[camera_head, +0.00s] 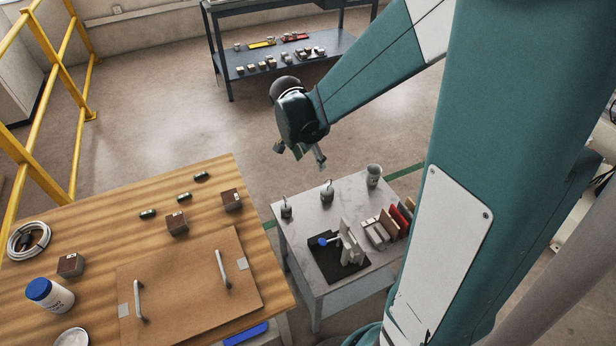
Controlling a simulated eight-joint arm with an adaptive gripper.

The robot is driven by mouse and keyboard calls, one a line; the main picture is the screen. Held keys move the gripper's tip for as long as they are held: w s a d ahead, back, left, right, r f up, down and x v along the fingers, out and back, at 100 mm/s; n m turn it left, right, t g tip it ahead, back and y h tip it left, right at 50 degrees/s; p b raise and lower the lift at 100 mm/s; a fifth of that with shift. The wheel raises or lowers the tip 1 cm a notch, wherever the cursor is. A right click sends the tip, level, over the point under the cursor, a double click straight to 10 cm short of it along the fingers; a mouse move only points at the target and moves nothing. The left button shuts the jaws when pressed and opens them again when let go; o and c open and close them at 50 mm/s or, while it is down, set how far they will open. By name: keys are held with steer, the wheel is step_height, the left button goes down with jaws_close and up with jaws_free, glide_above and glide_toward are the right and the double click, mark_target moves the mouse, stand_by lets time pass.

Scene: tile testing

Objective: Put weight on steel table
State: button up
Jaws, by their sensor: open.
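My gripper (301,157) is open and empty, hanging in the air above and behind the small grey steel table (303,259). Two dark grey weights with thin hooks on top stand upright on that table. One weight (286,212) is at its back left corner. The other weight (327,196) is near the back edge, to the right of the first. My gripper appears higher than both in the picture and touches neither. Part of the steel table's right side is hidden behind my arm.
The steel table also holds a grey cup (373,176), a black tray (325,263) with upright pale tiles, and several coloured tiles. A wooden table (100,235) at left carries brown blocks and a handled board (185,290). A dark shelf stands behind. Some bare tabletop lies between the weights.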

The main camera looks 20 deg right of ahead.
steer(key=s+a+r+n+t+y, duration=0.1)
steer(key=s+a+r+n+t, duration=0.1)
steer(key=s+a+r+n, duration=0.1)
steer(key=s+a+r+n+t+y, duration=0.1)
steer(key=s+a+r+n, duration=0.3)
steer(key=s+r+n, duration=0.2)
steer(key=s+a+r+n+t+y, duration=0.1)
steer(key=s+r+n, duration=0.4)
steer(key=s, duration=0.6)
steer(key=shift+s+a+r+t, duration=0.15)
steer(key=shift+a+r+t, duration=0.65)
steer(key=shift+a+r, duration=0.4)
